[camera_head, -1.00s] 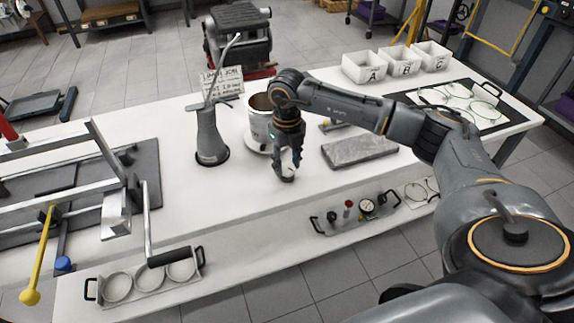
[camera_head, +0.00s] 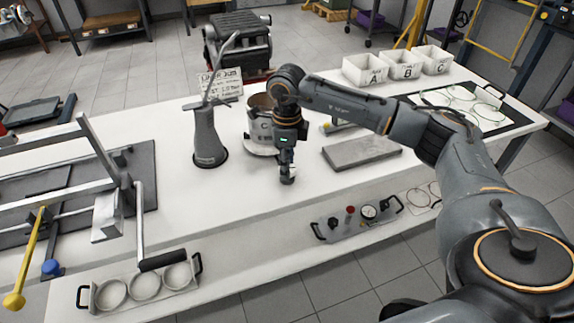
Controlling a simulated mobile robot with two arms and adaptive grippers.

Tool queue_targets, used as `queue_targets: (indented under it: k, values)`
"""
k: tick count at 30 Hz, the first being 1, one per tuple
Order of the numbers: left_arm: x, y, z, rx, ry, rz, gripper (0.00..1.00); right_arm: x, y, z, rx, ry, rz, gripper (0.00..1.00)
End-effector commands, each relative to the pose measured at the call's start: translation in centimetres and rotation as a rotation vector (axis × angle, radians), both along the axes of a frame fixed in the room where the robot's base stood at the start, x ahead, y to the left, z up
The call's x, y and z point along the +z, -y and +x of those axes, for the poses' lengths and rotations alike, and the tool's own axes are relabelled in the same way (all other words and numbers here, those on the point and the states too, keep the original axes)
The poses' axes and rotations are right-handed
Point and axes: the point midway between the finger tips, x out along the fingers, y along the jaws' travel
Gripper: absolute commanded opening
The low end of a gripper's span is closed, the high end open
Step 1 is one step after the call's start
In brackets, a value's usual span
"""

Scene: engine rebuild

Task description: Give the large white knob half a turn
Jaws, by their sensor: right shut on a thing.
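My right gripper (camera_head: 287,176) points straight down at the white bench top, in front of the metal cylinder (camera_head: 262,128). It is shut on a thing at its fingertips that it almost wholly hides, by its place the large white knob. I cannot make out the knob's outline or markings. The fingers show nearly edge-on. My left gripper is not in view.
A grey oil can (camera_head: 208,140) stands left of the gripper and a grey slab (camera_head: 360,152) lies to its right. White bins (camera_head: 408,66) stand at the back right. A gauge panel (camera_head: 350,222) and a ring tray (camera_head: 140,290) are at the front edge.

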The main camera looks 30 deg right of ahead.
Motion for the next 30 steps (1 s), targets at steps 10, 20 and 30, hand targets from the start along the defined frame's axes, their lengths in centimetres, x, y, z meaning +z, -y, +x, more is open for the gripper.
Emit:
queue_targets:
  k: [10, 20, 30]
  values:
    - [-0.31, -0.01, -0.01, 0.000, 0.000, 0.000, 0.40, 0.08, 0.01, 0.07, 0.073, 0.003, 0.000, 0.09]
    - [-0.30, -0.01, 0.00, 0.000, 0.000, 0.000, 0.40, 0.11, 0.02, 0.08, 0.076, 0.003, 0.000, 0.09]
    - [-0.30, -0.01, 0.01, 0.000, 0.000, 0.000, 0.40, 0.06, 0.02, 0.04, 0.075, 0.001, 0.000, 0.63]
